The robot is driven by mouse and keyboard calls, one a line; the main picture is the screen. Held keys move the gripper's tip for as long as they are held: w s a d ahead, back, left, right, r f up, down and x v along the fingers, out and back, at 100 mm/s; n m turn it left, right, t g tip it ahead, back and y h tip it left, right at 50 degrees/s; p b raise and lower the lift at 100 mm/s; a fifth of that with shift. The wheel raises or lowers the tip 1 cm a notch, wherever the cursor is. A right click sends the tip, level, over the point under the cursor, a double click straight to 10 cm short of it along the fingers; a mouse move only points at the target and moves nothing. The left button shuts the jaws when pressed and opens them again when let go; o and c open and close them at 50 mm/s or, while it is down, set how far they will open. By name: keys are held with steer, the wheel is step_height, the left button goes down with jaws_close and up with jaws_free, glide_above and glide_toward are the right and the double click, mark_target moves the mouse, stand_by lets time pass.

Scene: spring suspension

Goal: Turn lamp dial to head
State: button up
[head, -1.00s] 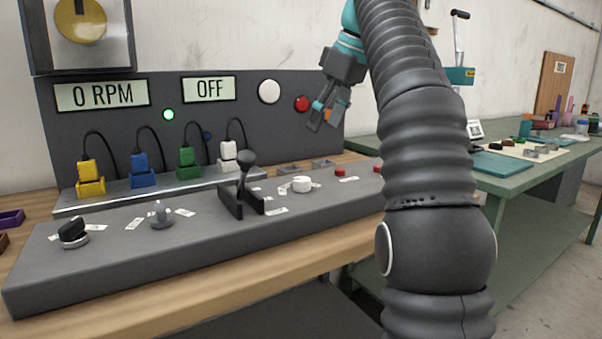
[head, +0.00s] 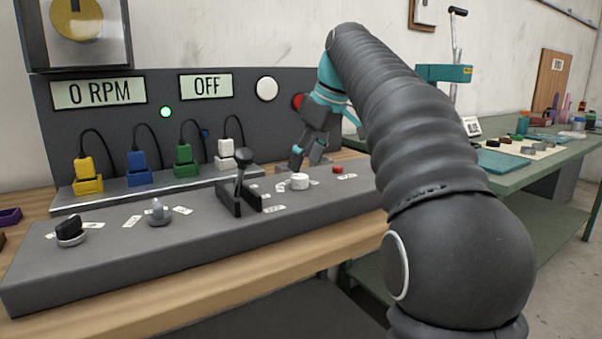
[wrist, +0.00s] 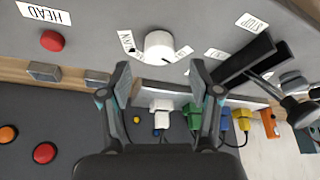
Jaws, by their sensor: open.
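A round white dial (head: 300,182) stands on the sloped grey console, with small white labels around it. In the wrist view the white dial (wrist: 158,46) lies ahead, centred between my fingers. A label reading HEAD (wrist: 43,12) is at the upper left, beside a red button; the labels nearest the dial are tilted and hard to read. My gripper (head: 308,158) is open and empty, just behind and above the dial, apart from it. Its two fingertips also show in the wrist view (wrist: 158,76). Two other dials, a black one (head: 70,231) and a grey one (head: 158,212), stand farther left.
A black lever in a slotted bracket (head: 240,190) stands just left of the white dial. A red button (head: 337,170) is to its right. Yellow, blue, green and white plugs (head: 226,150) with cables stand behind. The back panel (head: 240,115) rises close behind my gripper.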

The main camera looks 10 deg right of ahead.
mark_target(300, 176)
steer(key=shift+x, duration=2.05)
steer(key=c, duration=1.1)
